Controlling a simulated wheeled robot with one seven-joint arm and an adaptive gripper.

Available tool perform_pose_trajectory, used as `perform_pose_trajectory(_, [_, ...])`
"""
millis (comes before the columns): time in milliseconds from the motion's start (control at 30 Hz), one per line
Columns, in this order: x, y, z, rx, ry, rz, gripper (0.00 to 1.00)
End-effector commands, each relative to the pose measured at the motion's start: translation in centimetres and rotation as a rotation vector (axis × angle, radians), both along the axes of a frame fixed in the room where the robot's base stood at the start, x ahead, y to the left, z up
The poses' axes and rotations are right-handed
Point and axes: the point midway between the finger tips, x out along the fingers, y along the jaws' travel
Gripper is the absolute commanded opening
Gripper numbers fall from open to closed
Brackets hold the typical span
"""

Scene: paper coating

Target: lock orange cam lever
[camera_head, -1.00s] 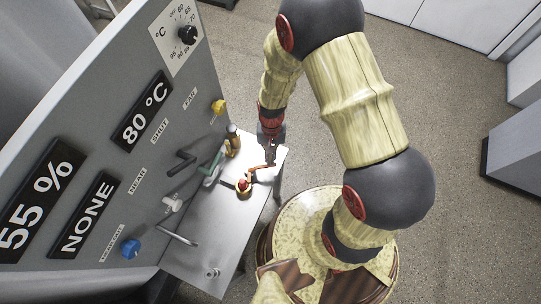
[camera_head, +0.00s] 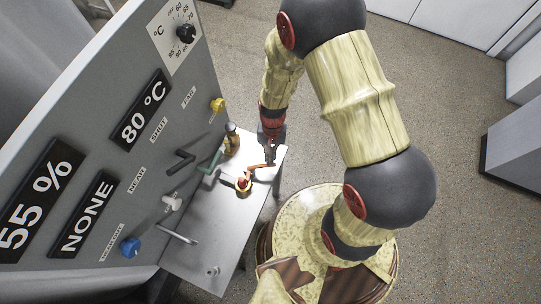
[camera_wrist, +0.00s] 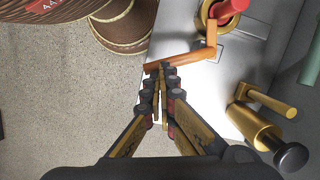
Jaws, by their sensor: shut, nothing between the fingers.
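The orange cam lever (camera_wrist: 182,58) is a bent bar on the metal table in the wrist view. Its short part joins a brass post with a red top (camera_wrist: 225,12), and its long part reaches left. It is small in the head view (camera_head: 262,166), beside the red-topped post (camera_head: 243,184). My gripper (camera_wrist: 163,70) is shut and empty, its fingertips at the lever's long part near the free end. Whether they touch it is unclear. My gripper (camera_head: 270,158) points down over the table in the head view.
A brass cylinder with a dark knob (camera_wrist: 262,135) stands right of the gripper in the wrist view. The grey panel (camera_head: 190,110) with handles, including a green one (camera_head: 212,162), rises left of the table (camera_head: 205,240). Open floor lies beyond the table edge.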

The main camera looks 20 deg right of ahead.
Motion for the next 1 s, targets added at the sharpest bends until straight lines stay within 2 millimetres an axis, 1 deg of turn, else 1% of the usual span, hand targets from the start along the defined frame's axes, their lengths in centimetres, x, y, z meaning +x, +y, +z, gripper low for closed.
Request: perform_pose_trajectory(1000, [-0.5,-0.03,-0.04,0.0,0.002,-0.044,0.0])
